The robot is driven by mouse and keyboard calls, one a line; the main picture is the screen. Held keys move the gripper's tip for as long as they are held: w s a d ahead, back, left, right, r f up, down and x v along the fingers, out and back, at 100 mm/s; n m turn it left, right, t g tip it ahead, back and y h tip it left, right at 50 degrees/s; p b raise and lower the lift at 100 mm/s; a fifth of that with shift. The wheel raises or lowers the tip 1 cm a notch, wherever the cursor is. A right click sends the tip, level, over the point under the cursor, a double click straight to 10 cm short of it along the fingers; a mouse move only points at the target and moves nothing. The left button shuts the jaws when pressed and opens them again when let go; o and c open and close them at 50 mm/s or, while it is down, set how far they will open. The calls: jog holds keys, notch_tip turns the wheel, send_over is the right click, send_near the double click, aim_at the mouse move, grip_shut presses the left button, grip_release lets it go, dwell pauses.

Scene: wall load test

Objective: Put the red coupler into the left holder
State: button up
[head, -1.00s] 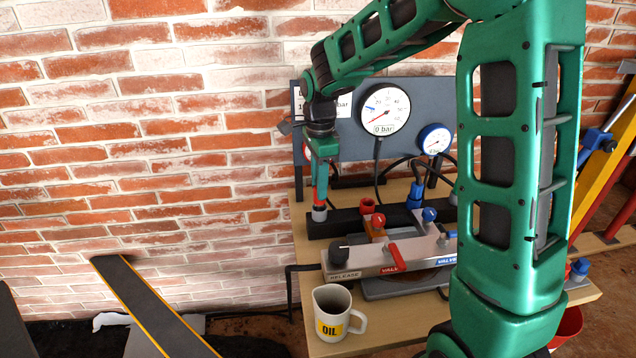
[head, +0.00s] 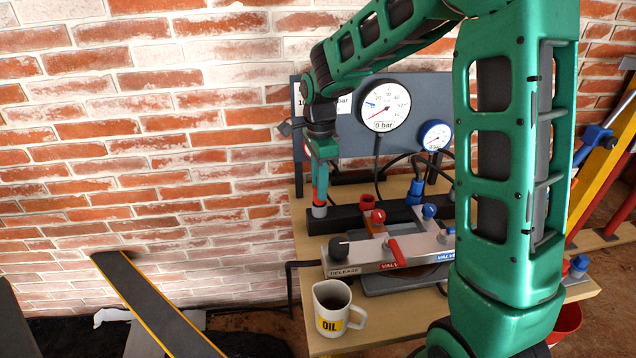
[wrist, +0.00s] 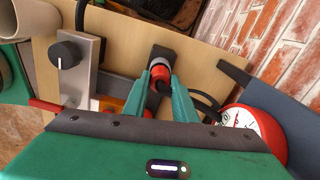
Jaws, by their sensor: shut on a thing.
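My gripper (head: 320,198) points down over the left end of the black rail (head: 345,217) on the bench, closed on the red coupler (wrist: 161,74). In the head view only a little of the coupler's red shows between the fingers. A grey, round piece (head: 320,212) is directly below them at the rail's left end. I cannot tell whether it is the coupler's lower end or the left holder, nor whether the coupler is seated. In the wrist view a dark block (wrist: 162,54) lies just beyond the coupler.
A red fitting (head: 367,202) and a blue connector (head: 415,192) with a hose stand to the right. A metal valve block (head: 365,260) with a black knob and red lever is in front. An oil mug (head: 330,318) stands at the front edge. Gauges (head: 384,106) are on the panel behind.

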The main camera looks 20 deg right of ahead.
jog(key=shift+f, duration=0.2)
dwell(0.6)
jog(key=o, duration=1.6)
jog(key=shift+r, duration=4)
